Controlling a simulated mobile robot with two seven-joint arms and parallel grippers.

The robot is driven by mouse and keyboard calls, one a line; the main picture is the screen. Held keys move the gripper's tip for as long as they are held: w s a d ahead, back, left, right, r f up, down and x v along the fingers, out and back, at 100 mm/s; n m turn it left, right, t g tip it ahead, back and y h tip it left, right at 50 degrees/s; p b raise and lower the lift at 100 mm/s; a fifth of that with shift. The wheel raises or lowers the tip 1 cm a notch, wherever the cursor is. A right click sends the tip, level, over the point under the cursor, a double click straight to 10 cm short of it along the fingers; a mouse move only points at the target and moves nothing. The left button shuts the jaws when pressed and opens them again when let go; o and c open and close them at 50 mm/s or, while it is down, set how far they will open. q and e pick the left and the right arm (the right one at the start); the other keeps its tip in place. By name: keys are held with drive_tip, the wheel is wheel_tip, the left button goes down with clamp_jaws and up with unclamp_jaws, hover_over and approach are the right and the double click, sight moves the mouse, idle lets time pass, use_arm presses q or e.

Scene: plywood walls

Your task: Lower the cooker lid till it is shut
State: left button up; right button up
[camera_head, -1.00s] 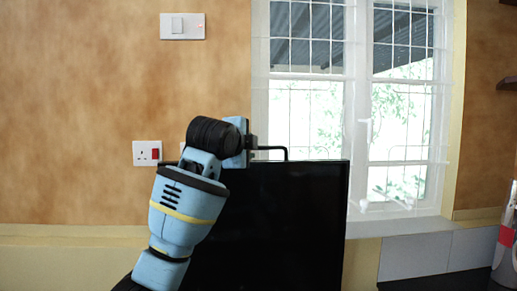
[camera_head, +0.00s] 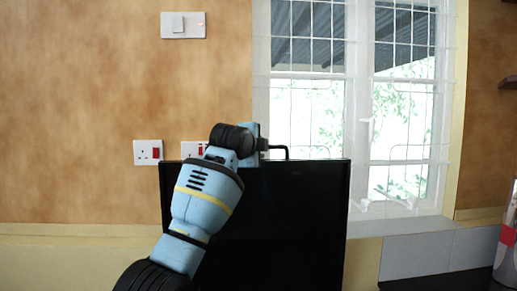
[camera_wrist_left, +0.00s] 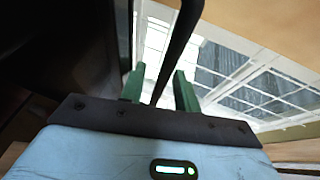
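The cooker lid (camera_head: 285,220) is a black flat panel standing upright in the head view. Its thin black handle (camera_head: 280,148) sticks up along the top edge, partly hidden behind my left gripper (camera_head: 262,144). In the left wrist view the gripper's two green fingers (camera_wrist_left: 160,70) stand apart, with the dark handle bar (camera_wrist_left: 178,42) running between them. There are gaps beside the bar, so the fingers look open around it; contact is unclear. The dark lid (camera_wrist_left: 65,45) fills the left of that view. The cooker body is not visible. My right gripper is not in view.
A window (camera_head: 350,120) with a white frame and bars is behind the lid. Wall sockets (camera_head: 148,152) are at the left. A dark counter (camera_head: 430,283) lies at lower right, with a red and grey object (camera_head: 507,240) at the edge.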

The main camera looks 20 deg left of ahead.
use_arm(q)
drive_tip(key=shift+c, duration=0.2)
clamp_jaws()
drive_tip(key=shift+s, duration=0.1)
drive_tip(key=s+d+f+m+t, duration=0.1)
drive_tip(key=s+d+f+t, duration=0.1)
drive_tip(key=s, duration=0.7)
drive_tip(key=s+d+f+m+t, duration=0.1)
drive_tip(key=s+d+f, duration=0.3)
drive_tip(key=s, duration=0.5)
drive_tip(key=s+d+f+m+t, duration=0.1)
drive_tip(key=s+d+f+t, duration=0.2)
drive_tip(key=s+d, duration=0.4)
drive_tip(key=shift+s+f+t, duration=0.3)
drive_tip(key=shift+s+f, duration=0.05)
drive_tip(key=shift+s, duration=0.65)
drive_tip(key=shift+o, duration=0.2)
unclamp_jaws()
